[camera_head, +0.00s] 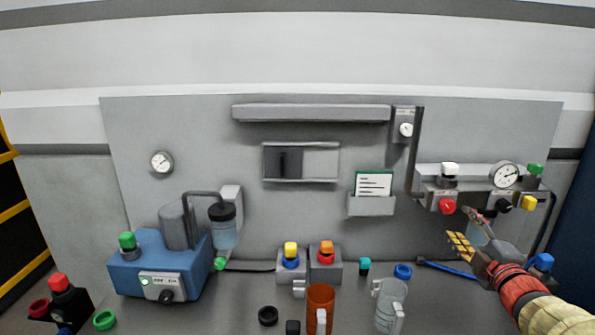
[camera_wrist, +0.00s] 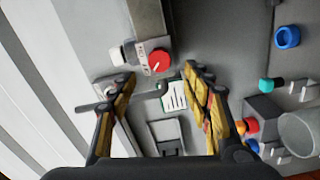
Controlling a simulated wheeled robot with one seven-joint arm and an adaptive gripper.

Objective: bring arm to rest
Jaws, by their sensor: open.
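My gripper (camera_head: 463,228) is at the right in the head view, in front of the wall unit with gauge and knobs. In the wrist view its two yellow-padded fingers (camera_wrist: 157,78) stand wide apart. It is open and nothing is held between them. A red knob (camera_head: 447,206) is close to the fingertips in the head view; whether they touch cannot be told. In the wrist view a red knob (camera_wrist: 159,60) shows beyond the fingertips. My arm comes in from the lower right corner.
An orange mug (camera_head: 320,305) and a clear jug (camera_head: 390,300) stand at the front. A blue machine (camera_head: 155,262) is at the left. Yellow and orange buttons (camera_head: 291,250) are mid-bench. A card holder (camera_head: 371,205) is on the panel. A blue ring (camera_head: 403,271) lies near the jug.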

